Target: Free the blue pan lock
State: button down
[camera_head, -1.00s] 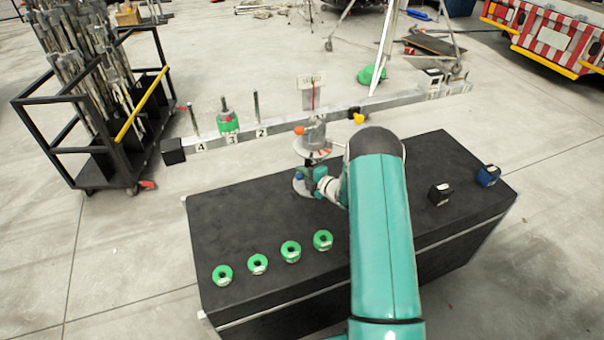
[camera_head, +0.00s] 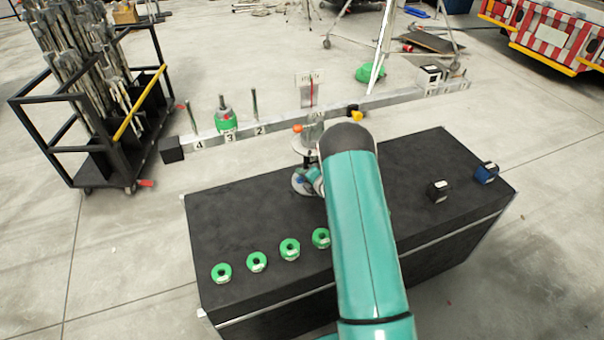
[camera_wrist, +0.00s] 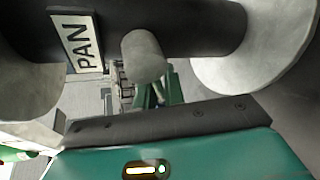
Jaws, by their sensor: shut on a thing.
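The blue pan lock (camera_head: 299,180) shows as a small blue spot low on the grey stand, above its round base plate on the black bench. My gripper (camera_head: 309,175) is at this spot and shut on it; my arm hides much of the grip. In the wrist view a dark tube carries a white PAN label (camera_wrist: 77,41). A grey rounded knob (camera_wrist: 145,56) sticks out from the tube beside the label. The blue of the lock cannot be made out in the wrist view.
A long grey beam (camera_head: 280,118) with numbered pegs crosses behind the black bench (camera_head: 250,210). Several green rings (camera_head: 290,249) lie along its front left. A black block (camera_head: 438,191) and a blue block (camera_head: 486,172) stand at right. A pole cart (camera_head: 110,140) is at left.

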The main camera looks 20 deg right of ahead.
jog(key=shift+s+a+f+n, duration=0.1)
jog(key=shift+a+f+n, duration=0.2)
jog(key=shift+a+f, duration=0.15)
jog(key=c, duration=1.5)
grip_release()
jog(key=shift+d, duration=0.3)
jog(key=v, duration=1.3)
jog(key=shift+s+r, duration=0.3)
jog(key=shift+s, duration=0.05)
